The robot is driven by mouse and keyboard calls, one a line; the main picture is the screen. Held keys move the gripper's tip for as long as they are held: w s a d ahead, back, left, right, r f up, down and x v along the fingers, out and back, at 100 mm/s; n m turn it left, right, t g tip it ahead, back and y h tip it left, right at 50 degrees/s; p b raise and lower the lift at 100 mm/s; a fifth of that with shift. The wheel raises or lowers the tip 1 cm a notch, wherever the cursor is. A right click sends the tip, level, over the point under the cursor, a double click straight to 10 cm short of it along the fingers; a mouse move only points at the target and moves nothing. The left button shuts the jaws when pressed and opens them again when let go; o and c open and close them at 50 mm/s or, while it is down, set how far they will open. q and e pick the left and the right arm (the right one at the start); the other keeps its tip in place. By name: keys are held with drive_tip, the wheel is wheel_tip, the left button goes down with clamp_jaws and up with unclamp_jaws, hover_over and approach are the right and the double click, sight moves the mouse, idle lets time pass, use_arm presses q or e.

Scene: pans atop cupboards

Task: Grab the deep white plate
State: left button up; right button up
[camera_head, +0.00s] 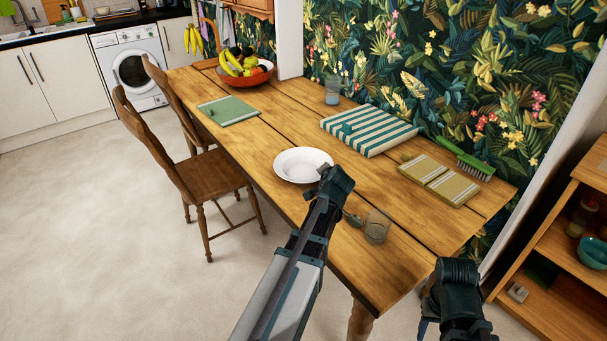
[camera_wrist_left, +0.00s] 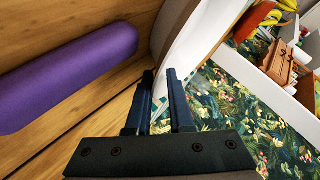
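The deep white plate (camera_head: 300,164) lies upright on the wooden table near its front edge. My left gripper (camera_head: 333,183) is at the plate's right side; its fingertips are hard to see from the head. In the left wrist view, the fingers of my left gripper (camera_wrist_left: 161,76) stand a small gap apart, at a white curved surface with a shaded rim that looks like the plate (camera_wrist_left: 192,45). I cannot tell whether they touch it. My right gripper (camera_head: 455,290) is low at the right, off the table's near corner, its fingers not clear.
A glass (camera_head: 377,227) stands just right of my left gripper. A purple rounded thing (camera_wrist_left: 65,75) shows in the wrist view.

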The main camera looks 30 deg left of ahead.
use_arm(q)
drive_tip(key=shift+w+a+f, duration=0.3)
drive_tip(key=shift+w+f, duration=0.1)
drive_tip(key=shift+r, duration=0.1)
clamp_jaws()
idle(1.0)
